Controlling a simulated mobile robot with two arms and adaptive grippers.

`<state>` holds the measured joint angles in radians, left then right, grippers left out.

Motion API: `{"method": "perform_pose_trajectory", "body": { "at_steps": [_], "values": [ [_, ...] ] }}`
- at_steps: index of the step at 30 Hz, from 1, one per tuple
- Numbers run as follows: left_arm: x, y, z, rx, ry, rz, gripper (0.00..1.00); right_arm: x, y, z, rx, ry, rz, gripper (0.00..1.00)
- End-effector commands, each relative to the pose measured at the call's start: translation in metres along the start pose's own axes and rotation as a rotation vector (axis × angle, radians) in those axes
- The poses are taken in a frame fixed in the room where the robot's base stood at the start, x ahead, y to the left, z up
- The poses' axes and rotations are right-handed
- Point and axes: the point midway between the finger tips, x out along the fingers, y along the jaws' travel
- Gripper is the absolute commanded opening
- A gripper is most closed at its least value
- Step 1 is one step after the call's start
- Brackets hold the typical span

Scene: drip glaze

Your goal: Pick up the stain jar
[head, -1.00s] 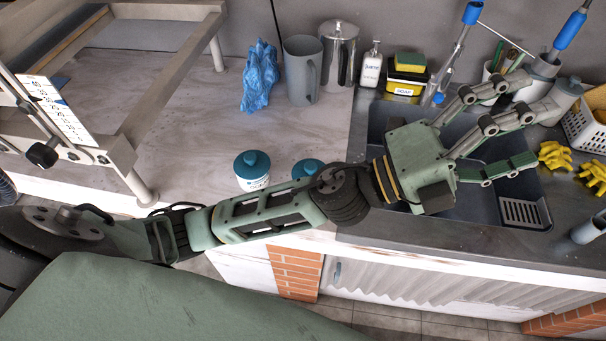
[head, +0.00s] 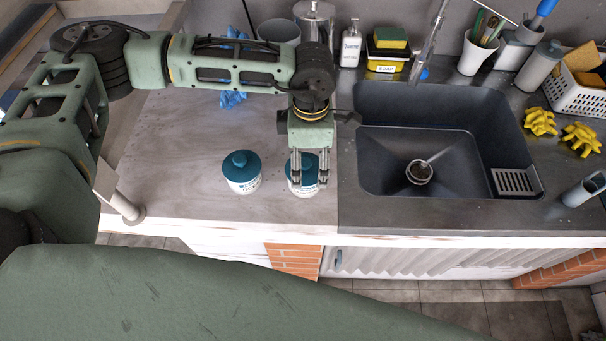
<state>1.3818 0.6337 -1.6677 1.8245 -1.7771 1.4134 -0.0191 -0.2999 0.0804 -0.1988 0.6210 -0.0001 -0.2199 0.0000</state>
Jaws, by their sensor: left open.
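Two white jars with teal lids stand near the counter's front edge. The left jar (head: 241,180) is in full view; the right jar (head: 309,173) is partly hidden by my left gripper's fingers. Their label text is too small for me to tell which is the stain jar. My left gripper (head: 309,183) points down at the right jar, its fingers open and overlapping the jar in the picture. I cannot tell whether they touch it. My right gripper is not in view.
Counter left of the jars is clear.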

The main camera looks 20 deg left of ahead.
Motion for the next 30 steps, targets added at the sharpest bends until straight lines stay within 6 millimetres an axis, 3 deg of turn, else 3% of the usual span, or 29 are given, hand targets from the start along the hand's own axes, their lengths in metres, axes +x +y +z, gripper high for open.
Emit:
{"method": "perform_pose_trajectory", "body": {
  "at_steps": [10, 15, 23, 30],
  "values": [
    [0.039, -0.002, -0.009, 0.002, 0.0, -0.006, 0.82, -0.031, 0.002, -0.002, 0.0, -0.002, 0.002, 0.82],
    [0.061, -0.001, -0.008, 0.001, -0.003, -0.004, 0.82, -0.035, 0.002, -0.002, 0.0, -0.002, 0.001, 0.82],
    [0.066, -0.001, -0.008, 0.002, -0.004, -0.004, 0.82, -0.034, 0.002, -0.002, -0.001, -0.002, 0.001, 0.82],
    [0.065, -0.001, -0.008, 0.002, -0.004, -0.004, 0.61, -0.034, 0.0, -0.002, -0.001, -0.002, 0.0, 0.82]
  ]
}}
